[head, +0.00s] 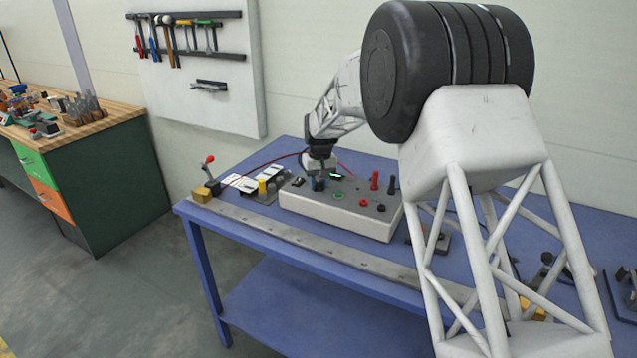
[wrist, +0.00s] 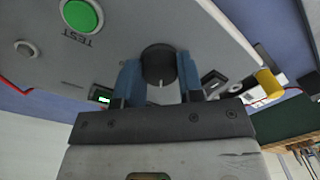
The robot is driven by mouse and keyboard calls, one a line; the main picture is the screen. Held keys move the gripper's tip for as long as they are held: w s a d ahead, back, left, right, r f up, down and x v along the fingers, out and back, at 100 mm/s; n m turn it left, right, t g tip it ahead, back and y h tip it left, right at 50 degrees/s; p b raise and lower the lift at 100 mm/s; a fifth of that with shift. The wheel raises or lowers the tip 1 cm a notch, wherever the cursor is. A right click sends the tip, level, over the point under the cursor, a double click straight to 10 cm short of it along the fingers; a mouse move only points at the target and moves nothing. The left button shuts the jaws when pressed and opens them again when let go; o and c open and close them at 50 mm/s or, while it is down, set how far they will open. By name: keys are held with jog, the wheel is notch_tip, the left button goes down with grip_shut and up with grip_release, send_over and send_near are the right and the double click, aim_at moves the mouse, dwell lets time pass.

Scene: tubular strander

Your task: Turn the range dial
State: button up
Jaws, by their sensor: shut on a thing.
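The range dial (wrist: 158,64) is a dark round knob with a light pointer line, on the sloping face of a light grey box. My gripper (wrist: 158,82) has its two blue fingers on either side of the dial, shut on it, in the wrist view. In the head view my gripper (head: 318,184) reaches down to the left part of the grey test box (head: 335,222). The pointer line points toward my gripper's palm in the wrist view.
A green TEST button (wrist: 82,15) sits near the dial. Red and black posts (head: 374,181) stand at the box's right. A yellow part (head: 262,187) and a red-knobbed lever (head: 208,166) stand left of the box on the blue table (head: 290,155).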

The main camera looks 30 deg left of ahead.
aim_at(320, 183)
jog(key=shift+n, duration=1.1)
jog(key=o, duration=0.9)
jog(key=shift+r, duration=0.1)
jog(key=shift+w+r, duration=0.15)
jog(key=shift+r, duration=3.7)
jog(key=shift+d, duration=0.15)
